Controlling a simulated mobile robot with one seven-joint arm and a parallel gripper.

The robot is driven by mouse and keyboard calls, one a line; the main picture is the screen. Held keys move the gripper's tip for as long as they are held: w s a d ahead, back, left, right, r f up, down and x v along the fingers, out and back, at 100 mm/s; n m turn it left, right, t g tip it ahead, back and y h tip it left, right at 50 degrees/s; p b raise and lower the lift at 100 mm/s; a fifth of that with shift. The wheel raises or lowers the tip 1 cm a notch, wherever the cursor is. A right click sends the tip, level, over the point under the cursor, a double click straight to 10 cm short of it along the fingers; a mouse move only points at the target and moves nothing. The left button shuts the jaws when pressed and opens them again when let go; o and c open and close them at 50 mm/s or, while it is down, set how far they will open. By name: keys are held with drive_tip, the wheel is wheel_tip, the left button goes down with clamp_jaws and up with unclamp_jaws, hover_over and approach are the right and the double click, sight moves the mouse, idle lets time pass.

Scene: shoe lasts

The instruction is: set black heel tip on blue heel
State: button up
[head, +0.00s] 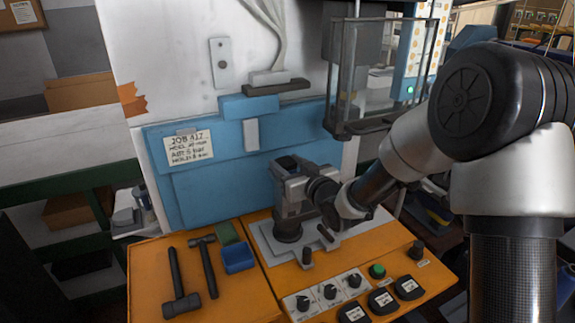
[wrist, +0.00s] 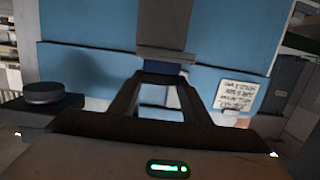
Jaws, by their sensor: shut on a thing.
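My gripper (wrist: 160,72) is in the middle of the wrist view, its two dark fingers closing together at the tips. It is shut on a small dark piece (wrist: 161,66), bluish-black here; I cannot tell for sure that it is the black heel tip. In the head view my gripper (head: 288,168) is above the grey fixture plate (head: 262,240), in front of the blue panel. The held piece cannot be made out there. A small blue block-like thing (head: 238,258) lies on the orange bench, left of the plate; I cannot tell whether it is the blue heel.
Two hammers (head: 207,265) lie on the orange bench (head: 145,262) at left, near a green piece (head: 228,232). Knobs and buttons (head: 377,271) line the front right. A clear guard box (head: 385,75) hangs at upper right. The blue panel (head: 215,195) stands close behind.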

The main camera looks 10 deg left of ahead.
drive_tip(key=shift+f, duration=0.1)
drive_tip(key=o, duration=1.1)
drive_tip(key=shift+b+v, duration=2.15)
drive_tip(key=shift+v, duration=6.6)
